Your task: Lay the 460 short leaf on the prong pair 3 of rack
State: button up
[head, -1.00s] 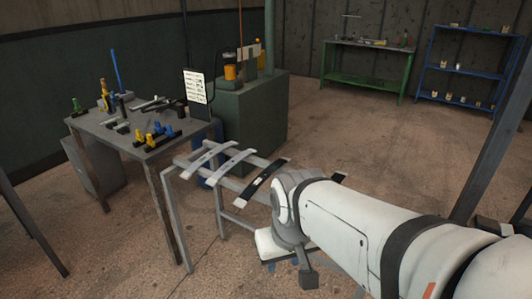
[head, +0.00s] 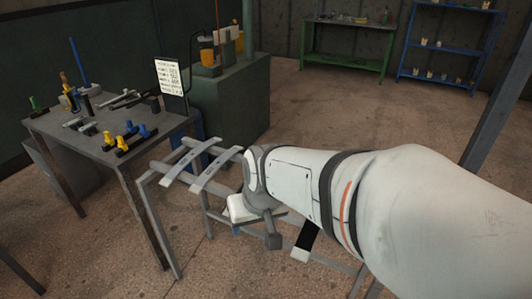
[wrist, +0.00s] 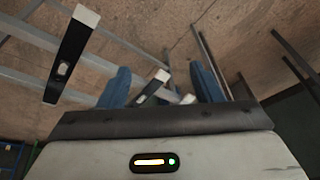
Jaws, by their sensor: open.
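The rack (head: 150,190) is a grey metal frame. Two pale grey leaves (head: 183,160) (head: 216,172) lie across its left part. A black leaf with a white end (head: 304,242) shows on its right part, partly behind my arm. In the wrist view a dark leaf with a white tip (wrist: 70,58) lies at upper left, outside the fingers. Another dark leaf with pale ends (wrist: 153,88) shows between my blue fingers. My gripper (wrist: 161,80) is open; I cannot tell its distance from that leaf. Arm parts hide the rack's middle. I cannot tell which leaf is the 460 short or which prong pair is 3.
A work table (head: 90,140) with coloured tools stands left of the rack, with a printed sign (head: 170,77) at its back edge. A green cabinet (head: 225,115) stands behind. A green bench (head: 345,45) and blue shelf (head: 445,50) are far back. Open floor lies between.

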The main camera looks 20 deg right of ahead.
jog(key=shift+o, duration=1.1)
jog(key=w+d+f+m+t, duration=0.1)
jog(key=w+d+f, duration=0.3)
jog(key=w, duration=0.4)
jog(key=shift+d+m+t, duration=0.15)
jog(key=shift+m+t, duration=0.25)
jog(key=shift+m, duration=0.3)
jog(key=w+d+f+m+h, duration=0.1)
jog(key=d+f+m+h, duration=0.1)
jog(key=d, duration=0.5)
jog(key=w+d+f+m+h+b, duration=0.1)
jog(key=w+d+f+m+h, duration=0.1)
jog(key=d+f, duration=0.3)
jog(key=w+d+f+m+h, duration=0.1)
jog(key=d+f+m+h, duration=0.1)
jog(key=d, duration=0.8)
jog(key=shift+w+d+f+m+t+h, duration=0.1)
jog(key=shift+f+m+t+h, duration=0.05)
jog(key=shift+f+h, duration=0.3)
jog(key=shift+w+f+m+t+h, duration=0.15)
jog(key=shift+f+h, duration=0.1)
jog(key=shift+f, duration=0.25)
jog(key=b+x, duration=0.1)
jog(key=x, duration=0.6)
jog(key=shift+d+f+b, duration=0.25)
jog(key=shift+b, duration=0.05)
jog(key=shift+c, duration=0.2)
grip_shut()
